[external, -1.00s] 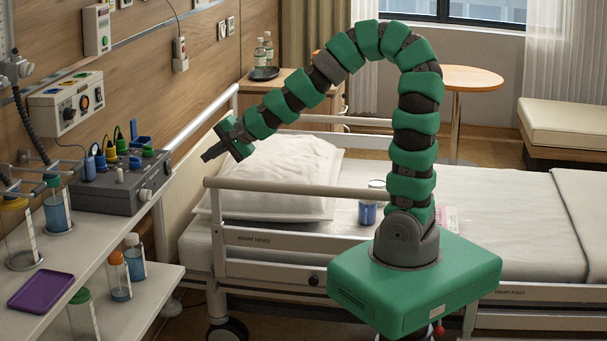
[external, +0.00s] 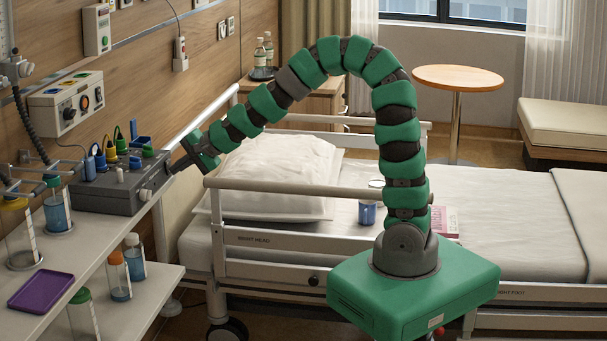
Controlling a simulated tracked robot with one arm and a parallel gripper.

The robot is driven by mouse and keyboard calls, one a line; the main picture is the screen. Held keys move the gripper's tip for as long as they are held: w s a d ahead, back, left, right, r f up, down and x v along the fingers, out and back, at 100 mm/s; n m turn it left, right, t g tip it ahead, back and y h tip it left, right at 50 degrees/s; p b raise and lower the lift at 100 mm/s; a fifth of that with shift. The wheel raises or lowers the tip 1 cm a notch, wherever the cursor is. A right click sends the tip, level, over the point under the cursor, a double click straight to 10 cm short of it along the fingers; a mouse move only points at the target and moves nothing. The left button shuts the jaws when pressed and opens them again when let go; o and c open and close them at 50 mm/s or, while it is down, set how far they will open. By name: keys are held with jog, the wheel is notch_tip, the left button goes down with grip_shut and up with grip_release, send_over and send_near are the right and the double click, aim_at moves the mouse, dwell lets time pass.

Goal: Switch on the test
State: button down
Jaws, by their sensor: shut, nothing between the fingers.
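A grey test box (external: 108,196) stands on the shelf at the left, with coloured plugs and knobs on its top. Its right-hand face carries a round knob or switch (external: 146,194) and another control near the back corner; their settings are too small to read. My gripper (external: 176,167) is at the back right corner of the box, with its tips close to or touching that face; I cannot tell which. It is shut and holds nothing. The tips partly cover the control there.
A wall panel (external: 66,105) with knobs hangs above the box. Bottles, a purple tray (external: 41,291) and a blue container (external: 57,212) stand on the shelves in front. The bed rail (external: 290,187) and pillow (external: 275,170) lie below my arm.

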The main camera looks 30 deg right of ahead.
jog(key=shift+a, duration=0.1)
dwell(0.6)
jog(key=shift+r+p, duration=0.8)
jog(key=shift+p, duration=0.15)
jog(key=d+f+p+v, duration=0.1)
jog(key=p+v, duration=0.1)
jog(key=v, duration=1.1)
jog(key=shift+s+f, duration=0.15)
jog(key=shift+s, duration=0.3)
jog(key=shift+d, duration=0.1)
